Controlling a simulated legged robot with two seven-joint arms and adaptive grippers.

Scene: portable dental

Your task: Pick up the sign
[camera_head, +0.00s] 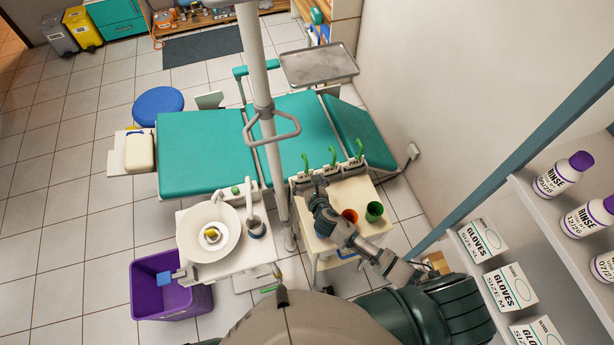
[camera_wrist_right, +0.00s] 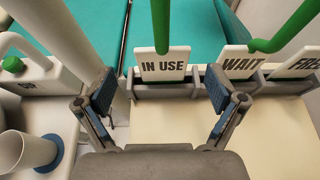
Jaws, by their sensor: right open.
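Three white signs with green handles stand in a grey holder at the back edge of a small cream cart (camera_head: 325,243). In the right wrist view they read "IN USE" (camera_wrist_right: 164,66), "WAIT" (camera_wrist_right: 240,65) and a partly cut-off "FRE" (camera_wrist_right: 307,63). The holder (camera_wrist_right: 185,90) runs below them. My right gripper (camera_wrist_right: 158,92) is open and empty. Its two fingers are spread to either side of the "IN USE" sign, on the near side, and I see no contact. In the head view my right gripper (camera_head: 317,184) is over the cart. My left gripper is not in view.
A sink (camera_head: 209,233) is at left, the teal chair (camera_head: 205,150) behind, and a shelf with glove boxes (camera_head: 483,239) at right.

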